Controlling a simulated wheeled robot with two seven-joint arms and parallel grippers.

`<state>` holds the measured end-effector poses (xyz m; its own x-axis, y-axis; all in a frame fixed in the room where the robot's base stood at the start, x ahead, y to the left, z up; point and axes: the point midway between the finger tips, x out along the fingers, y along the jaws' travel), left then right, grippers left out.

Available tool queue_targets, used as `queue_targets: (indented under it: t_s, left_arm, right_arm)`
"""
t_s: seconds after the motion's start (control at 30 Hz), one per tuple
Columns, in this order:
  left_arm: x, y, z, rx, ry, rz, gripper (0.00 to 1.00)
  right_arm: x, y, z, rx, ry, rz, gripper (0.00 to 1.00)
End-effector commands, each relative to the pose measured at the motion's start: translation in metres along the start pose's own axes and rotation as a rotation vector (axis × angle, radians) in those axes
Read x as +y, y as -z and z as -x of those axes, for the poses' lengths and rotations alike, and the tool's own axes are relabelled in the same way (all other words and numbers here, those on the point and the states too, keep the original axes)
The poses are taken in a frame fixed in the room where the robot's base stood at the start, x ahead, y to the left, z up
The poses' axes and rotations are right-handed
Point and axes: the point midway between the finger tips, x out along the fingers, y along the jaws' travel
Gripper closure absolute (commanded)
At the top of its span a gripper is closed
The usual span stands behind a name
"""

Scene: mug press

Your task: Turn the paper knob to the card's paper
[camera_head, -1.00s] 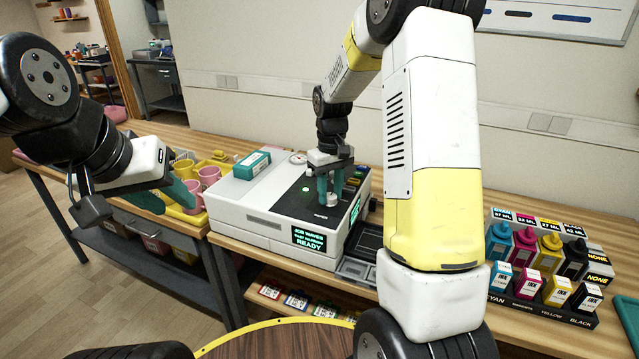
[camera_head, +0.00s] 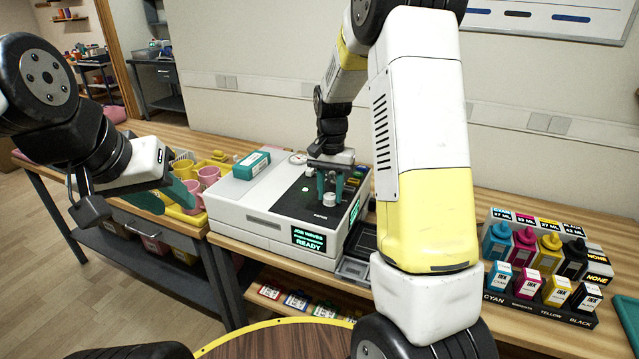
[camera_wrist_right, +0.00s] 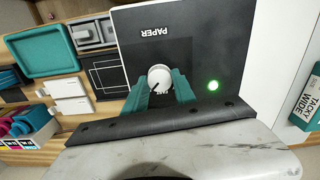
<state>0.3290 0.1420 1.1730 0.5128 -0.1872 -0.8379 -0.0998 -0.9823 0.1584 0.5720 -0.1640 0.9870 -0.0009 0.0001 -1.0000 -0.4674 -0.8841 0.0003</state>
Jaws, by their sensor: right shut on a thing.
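The paper knob (camera_wrist_right: 159,77) is a round white dial with a dark pointer line, on the printer's black top panel beside the word PAPER. The pointer slants to the lower left in the right wrist view. In the head view the knob (camera_head: 329,199) sits below my right gripper (camera_head: 329,188). The teal fingers of my right gripper (camera_wrist_right: 160,88) are shut on its two sides. My left gripper (camera_head: 178,193) hangs at the left near the mugs; its finger gap is unclear. The printer (camera_head: 268,231) has a front screen reading READY. I cannot make out a card naming the paper.
A green light (camera_wrist_right: 213,85) glows on the panel. A teal box (camera_head: 251,165) and a round gauge stand on the printer. Pink and yellow mugs (camera_head: 208,177) are at its left. Ink bottles (camera_head: 524,245) stand in a rack at the right. A teal tray (camera_wrist_right: 45,50) lies beyond.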

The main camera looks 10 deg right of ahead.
Motion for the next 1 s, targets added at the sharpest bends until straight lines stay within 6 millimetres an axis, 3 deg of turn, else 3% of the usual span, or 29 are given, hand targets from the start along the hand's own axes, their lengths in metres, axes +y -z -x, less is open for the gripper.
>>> queue_targets:
  t_s: [0.77,0.8,0.9,1.0]
  left_arm:
    - [0.0000,0.0000,0.0000,0.000,0.000,0.000,0.64]
    - [0.0000,0.0000,0.0000,0.000,0.000,0.000,0.64]
    - [0.0000,0.0000,0.0000,0.000,0.000,0.000,0.64]
    - [0.0000,0.0000,0.0000,0.000,0.000,0.000,0.64]
  right_arm:
    - [-0.0004,0.0013,0.0012,0.004,0.003,-0.103,1.00]
    - [-0.0004,0.0013,0.0012,0.004,0.003,-0.103,0.62]
    - [-0.0003,0.0010,0.0010,0.003,0.002,-0.102,0.46]
    - [-0.0001,0.0007,0.0007,0.002,0.001,-0.102,0.46]
